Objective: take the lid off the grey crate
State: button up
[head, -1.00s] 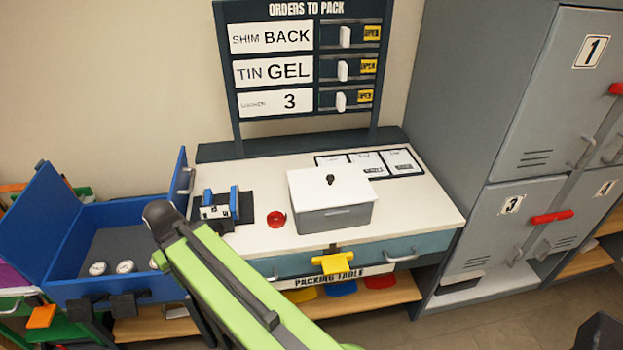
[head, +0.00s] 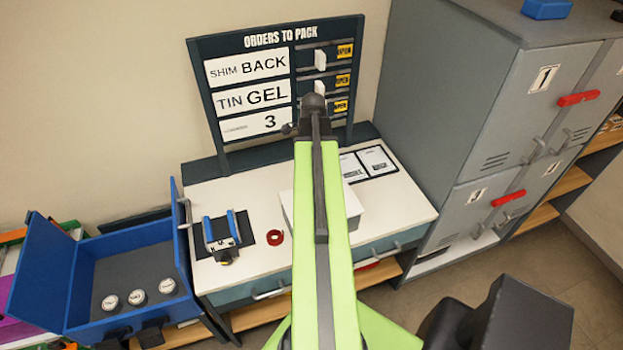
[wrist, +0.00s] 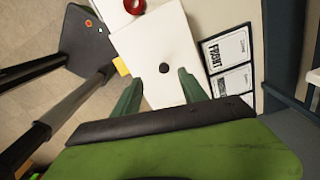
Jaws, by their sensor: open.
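The grey crate with its white lid (head: 353,212) stands on the packing table, mostly hidden behind my green arm in the head view. In the wrist view the white lid (wrist: 150,42) lies below and ahead of my gripper, with a small dark knob (wrist: 164,68) on it. My gripper (wrist: 158,88) is open and empty. Its two green fingers show on either side of the knob, apart from it. How high the fingers are above the lid I cannot tell. The lid sits on the crate in the wrist view.
A red ring (head: 274,237) and a blue-sided fixture (head: 221,232) stand left of the crate. Cards (head: 375,161) lie to its right. The order board (head: 247,85) rises behind. An open blue box (head: 75,318) holds three round tins. Grey lockers (head: 470,120) stand at the right.

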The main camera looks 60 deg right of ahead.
jog(key=f+b, duration=0.5)
jog(key=b, duration=0.1)
jog(key=s+d+f+m+b, duration=0.1)
jog(key=f+b, duration=0.4)
jog(key=s+d+f+m+b, duration=0.1)
jog(key=f+b, duration=0.5)
jog(key=shift+d+f+b, duration=0.1)
jog(key=shift+d+b, duration=0.1)
jog(key=shift+b, duration=0.1)
jog(key=shift+r, duration=0.2)
grip_shut()
